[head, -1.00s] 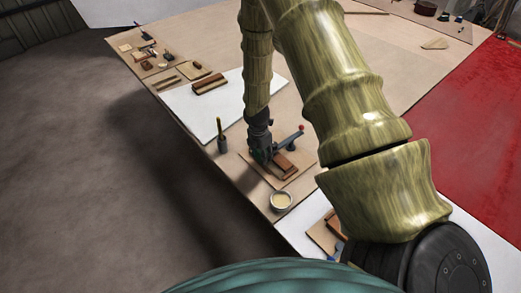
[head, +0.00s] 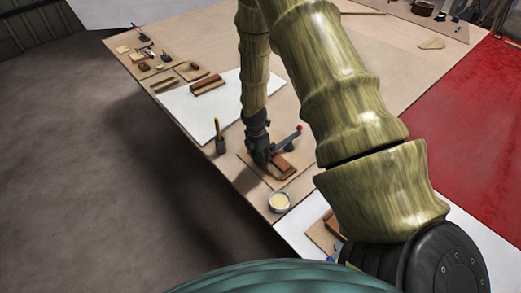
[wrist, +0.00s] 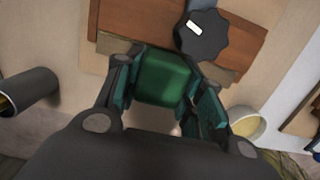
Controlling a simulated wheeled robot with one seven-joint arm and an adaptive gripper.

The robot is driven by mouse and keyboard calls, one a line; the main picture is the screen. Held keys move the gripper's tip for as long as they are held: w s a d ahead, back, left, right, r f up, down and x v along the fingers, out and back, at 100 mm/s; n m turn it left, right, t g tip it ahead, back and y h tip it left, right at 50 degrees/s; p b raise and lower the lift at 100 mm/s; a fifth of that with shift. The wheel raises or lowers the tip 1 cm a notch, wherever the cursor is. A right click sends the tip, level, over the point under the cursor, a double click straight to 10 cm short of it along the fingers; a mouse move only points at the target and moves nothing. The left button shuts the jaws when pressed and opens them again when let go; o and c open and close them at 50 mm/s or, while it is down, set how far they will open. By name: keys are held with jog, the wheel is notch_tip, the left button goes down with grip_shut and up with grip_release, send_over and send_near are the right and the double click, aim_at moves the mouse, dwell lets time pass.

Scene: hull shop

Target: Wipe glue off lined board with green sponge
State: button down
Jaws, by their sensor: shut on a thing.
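My gripper (head: 258,154) is low over a thin tan base board (head: 292,178) near the table's front left edge. In the wrist view my gripper (wrist: 165,72) is shut on the green sponge (wrist: 164,80), a block with one finger on each side. The sponge is beside the near edge of a brown wooden board (wrist: 140,20), which also shows in the head view (head: 285,168). I cannot tell whether the sponge touches wood, and no glue can be made out. A dark lobed knob (wrist: 202,34) sits over the brown board.
A clamp with a red-tipped handle (head: 289,137) stands close beside my gripper. A dark brush pot (head: 221,146) is to the left, a pale-filled bowl (head: 279,202) in front. A white sheet (head: 190,114) with a wooden block lies behind. The far table middle is clear.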

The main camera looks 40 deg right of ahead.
jog(key=shift+w+a, duration=0.2)
jog(key=shift+w, duration=3.05)
jog(key=shift+s+d+f, duration=0.1)
jog(key=shift+s, duration=1.3)
jog(key=shift+s+d+r+p, duration=0.1)
jog(key=shift+s+p, duration=0.25)
jog(key=shift+s, duration=0.65)
jog(key=shift+s+d+r+p, duration=0.1)
jog(key=shift+s+p, duration=0.25)
jog(key=shift+s, duration=0.6)
jog(key=shift+w+f, duration=0.15)
jog(key=shift+w, duration=0.7)
jog(key=shift+w+a+b, duration=0.15)
jog(key=shift+w, duration=1.05)
jog(key=shift+w+a+b, duration=0.15)
jog(key=shift+w, duration=1.05)
jog(key=shift+s+d+p, duration=0.2)
jog(key=shift+s+p, duration=0.4)
jog(key=shift+s, duration=1.6)
jog(key=shift+s+f, duration=0.1)
jog(key=shift+s, duration=1.1)
